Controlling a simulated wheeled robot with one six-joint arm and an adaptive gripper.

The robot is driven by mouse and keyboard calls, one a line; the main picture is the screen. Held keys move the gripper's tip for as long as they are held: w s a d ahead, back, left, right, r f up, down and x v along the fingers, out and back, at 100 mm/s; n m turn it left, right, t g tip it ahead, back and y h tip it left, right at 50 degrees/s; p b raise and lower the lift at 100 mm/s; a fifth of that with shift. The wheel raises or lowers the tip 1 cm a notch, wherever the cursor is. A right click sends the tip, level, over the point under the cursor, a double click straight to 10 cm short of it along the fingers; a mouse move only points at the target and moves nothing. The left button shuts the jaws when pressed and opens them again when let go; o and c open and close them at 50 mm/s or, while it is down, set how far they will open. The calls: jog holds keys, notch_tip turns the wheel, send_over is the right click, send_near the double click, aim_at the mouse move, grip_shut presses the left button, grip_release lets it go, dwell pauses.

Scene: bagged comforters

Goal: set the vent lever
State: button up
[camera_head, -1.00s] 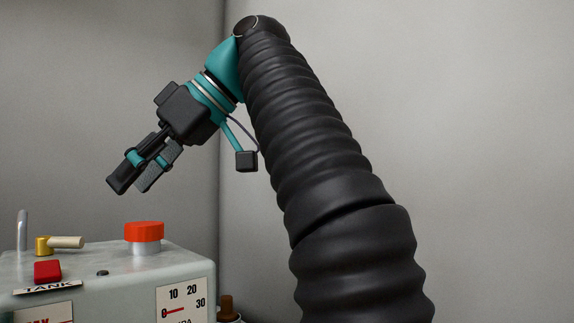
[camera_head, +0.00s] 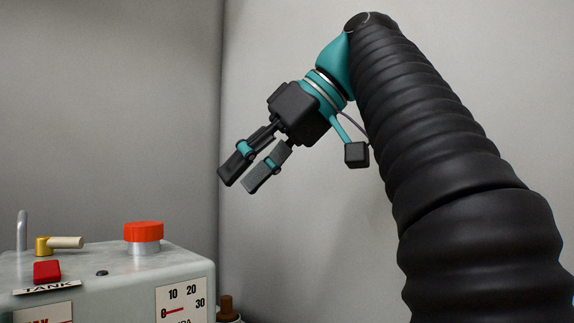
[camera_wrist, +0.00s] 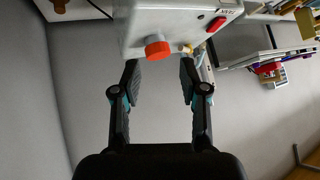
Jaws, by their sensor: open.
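A brass fitting with a pale cream lever (camera_head: 66,242) sits on top of a grey-green machine (camera_head: 120,270) at the lower left. The lever points right, roughly level. No label naming it as the vent lever is readable. A brass bit shows beside the knob in the wrist view (camera_wrist: 187,47). My gripper (camera_head: 236,182) is open and empty, above and to the right of the machine, tilted down to the left. In the wrist view my two fingers (camera_wrist: 159,72) are spread, with the machine beyond them.
An orange-red knob (camera_head: 143,232) stands on the machine right of the lever. A red switch (camera_head: 47,271) above a TANK label and a metal pipe (camera_head: 22,230) are nearby. A gauge (camera_head: 182,303) is on the front. Shelves with items (camera_wrist: 275,65) show at right in the wrist view.

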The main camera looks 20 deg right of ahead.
jog(key=shift+s+d+r+m+t+h, duration=0.15)
jog(key=shift+s+d+m+t, duration=0.15)
jog(key=shift+d, duration=0.5)
jog(key=shift+s+d+r+m+t+h, duration=0.1)
jog(key=shift+s+d+m+t+h, duration=0.2)
jog(key=shift+d, duration=0.55)
jog(key=shift+s+d+r+m+t+h, duration=0.1)
jog(key=shift+d+m, duration=0.3)
jog(key=shift+d, duration=0.4)
